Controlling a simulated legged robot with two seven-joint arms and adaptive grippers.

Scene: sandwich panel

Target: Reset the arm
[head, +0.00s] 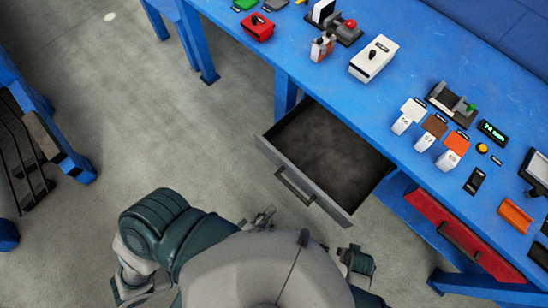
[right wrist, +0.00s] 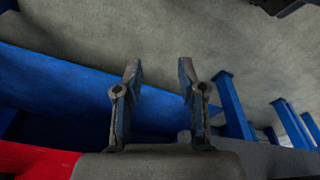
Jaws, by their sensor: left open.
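My left gripper (head: 262,217) shows small at the bottom middle of the head view, just in front of the open drawer, partly hidden by my own body. It is open, and I see nothing held in it. My right gripper (right wrist: 158,75) shows in the right wrist view with its two fingers well apart and nothing between them. In the head view I cannot make out the right fingers clearly.
The blue workbench (head: 300,62) carries a white box (head: 374,58), a red box (head: 258,27) and several labelled blocks. The grey drawer (head: 290,183) stands pulled out and looks empty. A red drawer front (head: 462,235) is at right. Floor (head: 110,110) at left is clear.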

